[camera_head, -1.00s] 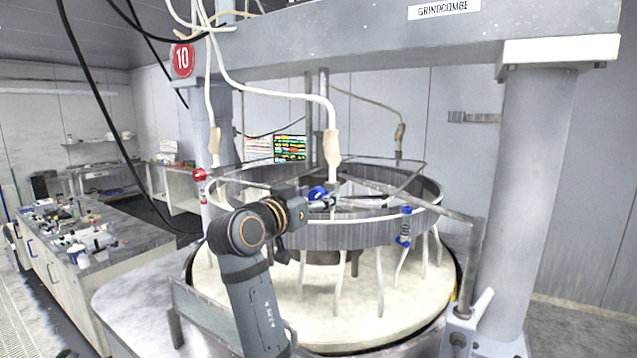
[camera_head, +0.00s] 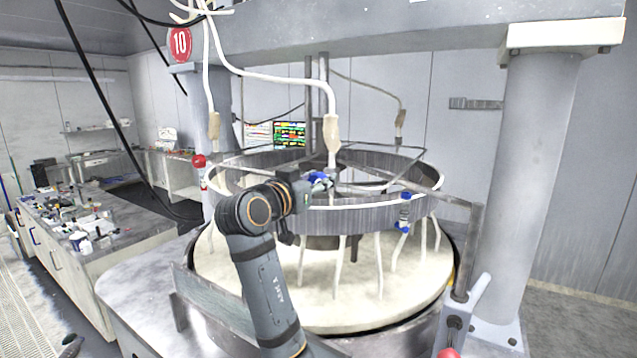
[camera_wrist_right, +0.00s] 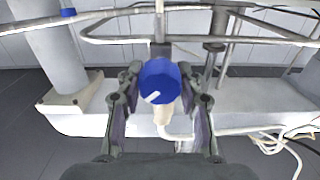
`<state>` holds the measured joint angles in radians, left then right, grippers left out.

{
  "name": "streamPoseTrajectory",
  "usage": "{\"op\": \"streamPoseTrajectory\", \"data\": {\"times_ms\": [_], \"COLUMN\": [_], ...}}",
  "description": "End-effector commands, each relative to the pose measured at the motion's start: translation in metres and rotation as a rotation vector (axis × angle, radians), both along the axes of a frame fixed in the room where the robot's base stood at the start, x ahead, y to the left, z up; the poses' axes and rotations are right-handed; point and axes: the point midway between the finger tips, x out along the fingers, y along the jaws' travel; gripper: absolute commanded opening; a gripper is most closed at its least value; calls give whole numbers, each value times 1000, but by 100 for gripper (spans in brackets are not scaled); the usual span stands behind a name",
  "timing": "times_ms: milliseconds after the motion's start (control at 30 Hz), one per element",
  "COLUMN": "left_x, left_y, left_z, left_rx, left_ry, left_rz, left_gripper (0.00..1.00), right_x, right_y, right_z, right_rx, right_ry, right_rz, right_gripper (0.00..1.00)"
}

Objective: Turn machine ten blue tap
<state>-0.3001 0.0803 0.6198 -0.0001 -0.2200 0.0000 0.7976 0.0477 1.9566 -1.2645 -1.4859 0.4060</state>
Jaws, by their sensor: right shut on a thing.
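Machine ten bears a red number sign (camera_head: 180,44) on its left column. A blue tap (camera_head: 320,180) sits at the machine's raised metal ring (camera_head: 345,219). My right gripper (camera_head: 312,185) reaches it from the left in the head view. In the right wrist view, the round blue tap (camera_wrist_right: 160,82) with a white mark on its face lies between the two fingers of my right gripper (camera_wrist_right: 160,100). The gripper is shut on it. The fingertips' contact is partly hidden. My left gripper is not in view.
Another blue-ended fitting (camera_head: 405,212) hangs at the ring's right front. A red knob (camera_head: 198,161) stands at the left. Pale hoses (camera_head: 332,140) hang from above, and a pale round platen (camera_head: 350,298) lies below the ring. A cluttered bench (camera_head: 125,232) stands at far left.

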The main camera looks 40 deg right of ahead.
Motion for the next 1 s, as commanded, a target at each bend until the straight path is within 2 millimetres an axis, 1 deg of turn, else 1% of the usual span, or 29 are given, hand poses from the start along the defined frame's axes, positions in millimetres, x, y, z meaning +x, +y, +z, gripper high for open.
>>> {"op": "streamPoseTrajectory", "data": {"times_ms": [33, 100, 200, 300, 400, 467, 800, 833, 967, 1000], "left_x": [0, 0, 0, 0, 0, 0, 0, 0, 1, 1], "left_y": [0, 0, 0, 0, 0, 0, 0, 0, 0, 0], "left_z": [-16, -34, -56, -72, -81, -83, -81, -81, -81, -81], "left_rx": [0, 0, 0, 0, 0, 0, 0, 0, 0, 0], "left_ry": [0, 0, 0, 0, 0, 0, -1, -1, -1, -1], "left_rz": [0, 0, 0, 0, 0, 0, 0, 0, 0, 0], "left_gripper": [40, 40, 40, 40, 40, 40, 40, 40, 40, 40], "right_x": [0, -1, -2, -2, -2, -2, -2, -2, -2, -2], "right_y": [0, 0, 0, 0, -1, -1, 0, 0, 0, 0], "right_z": [-7, -9, -9, -8, -5, -3, 1, 1, 0, 0], "right_rx": [5, 22, 52, 82, 105, 112, 118, 118, 118, 118], "right_ry": [-35, -101, -208, -307, -380, -405, -420, -420, -419, -419], "right_rz": [1, 0, 1, 1, 0, -1, 0, 0, 0, -1], "right_gripper": [6, 6, 6, 6, 6, 6, 6, 41, 59, 61]}}
